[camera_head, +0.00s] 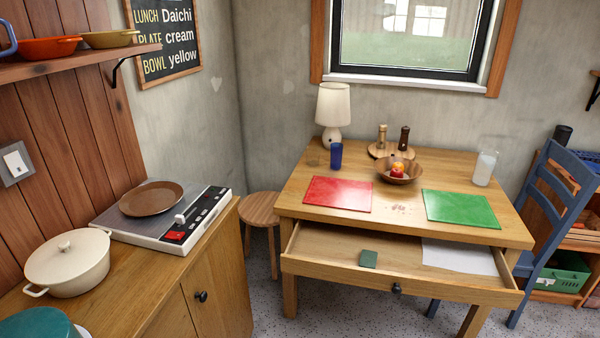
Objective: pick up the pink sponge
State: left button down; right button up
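I see no pink sponge in the head view. A small dark green square (368,259), perhaps a sponge or cloth, lies in the open drawer (330,254) of the wooden table (300,206). A white sheet (458,256) lies at the drawer's right side. Neither of my grippers is in view. Part of the drawer's inside is hidden under the tabletop.
The table carries a red mat (338,193), a green mat (459,208), a fruit bowl (382,170), a lamp (333,110), a blue cup (336,155) and a glass (484,168). A stool (262,209) and a blue chair (548,215) flank it. A pot (68,264) stands on the left counter.

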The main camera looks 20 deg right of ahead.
aim_at(369, 259)
jog(key=z, duration=1.3)
